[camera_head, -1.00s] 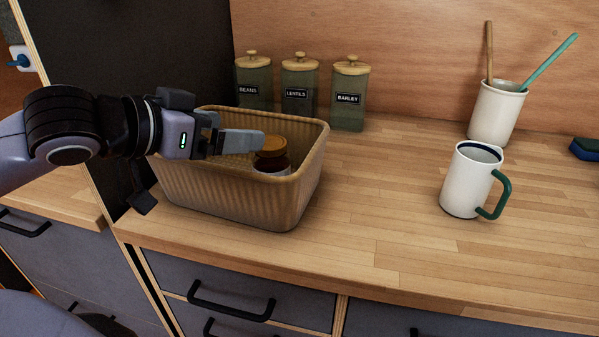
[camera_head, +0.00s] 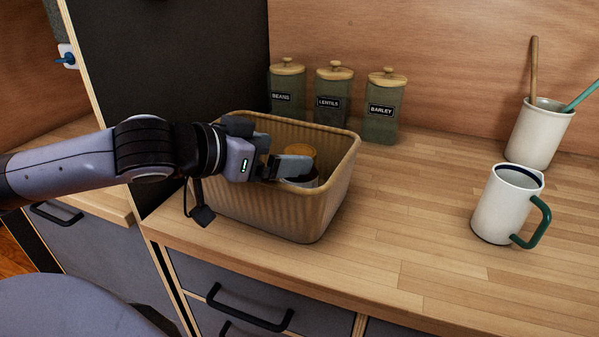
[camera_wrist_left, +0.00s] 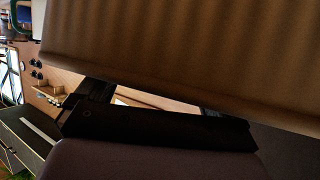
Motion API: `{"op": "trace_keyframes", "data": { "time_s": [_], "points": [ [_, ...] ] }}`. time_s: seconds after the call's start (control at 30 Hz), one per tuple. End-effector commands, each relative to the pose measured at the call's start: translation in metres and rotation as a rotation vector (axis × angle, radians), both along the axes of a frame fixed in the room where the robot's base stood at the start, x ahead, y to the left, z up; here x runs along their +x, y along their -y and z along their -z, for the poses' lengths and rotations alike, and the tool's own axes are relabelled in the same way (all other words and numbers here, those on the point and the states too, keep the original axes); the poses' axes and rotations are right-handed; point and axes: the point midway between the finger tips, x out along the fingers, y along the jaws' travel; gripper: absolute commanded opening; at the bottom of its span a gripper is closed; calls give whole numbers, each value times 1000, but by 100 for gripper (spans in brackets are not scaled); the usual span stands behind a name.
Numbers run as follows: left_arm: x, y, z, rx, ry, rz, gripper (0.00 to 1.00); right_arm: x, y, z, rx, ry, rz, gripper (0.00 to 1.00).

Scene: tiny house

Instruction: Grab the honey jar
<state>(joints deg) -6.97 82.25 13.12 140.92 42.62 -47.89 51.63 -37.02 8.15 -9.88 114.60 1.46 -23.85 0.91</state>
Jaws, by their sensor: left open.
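The honey jar (camera_head: 301,154), with an orange-brown lid, stands inside the tan ribbed basket (camera_head: 275,213) on the wooden counter. Only its lid and part of its side show; the rest is hidden by my gripper and the basket wall. My left gripper (camera_head: 288,167) reaches over the basket's left rim. Its fingers are open and lie at the jar, in front of its upper part; I cannot tell whether they touch it. The left wrist view is mostly filled by a ribbed brown surface, likely the basket wall, and does not show the jar. My right gripper is not in view.
Canisters labelled beans (camera_head: 287,91), lentils (camera_head: 333,94) and barley (camera_head: 384,108) stand behind the basket. A white mug (camera_head: 502,208) and a utensil crock (camera_head: 538,137) stand to the right. A dark panel rises at left. The counter between basket and mug is clear.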

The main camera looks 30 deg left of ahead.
Motion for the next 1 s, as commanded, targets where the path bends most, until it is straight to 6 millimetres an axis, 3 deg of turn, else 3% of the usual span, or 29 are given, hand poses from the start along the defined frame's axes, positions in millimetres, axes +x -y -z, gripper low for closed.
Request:
{"op": "trace_keyframes", "data": {
  "time_s": [0.4,1.0],
  "points": [
    [12,-2,3,3,2,-2,95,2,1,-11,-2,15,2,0],
    [45,3,19,2,2,-1,95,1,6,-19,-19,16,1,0]
  ]
}}
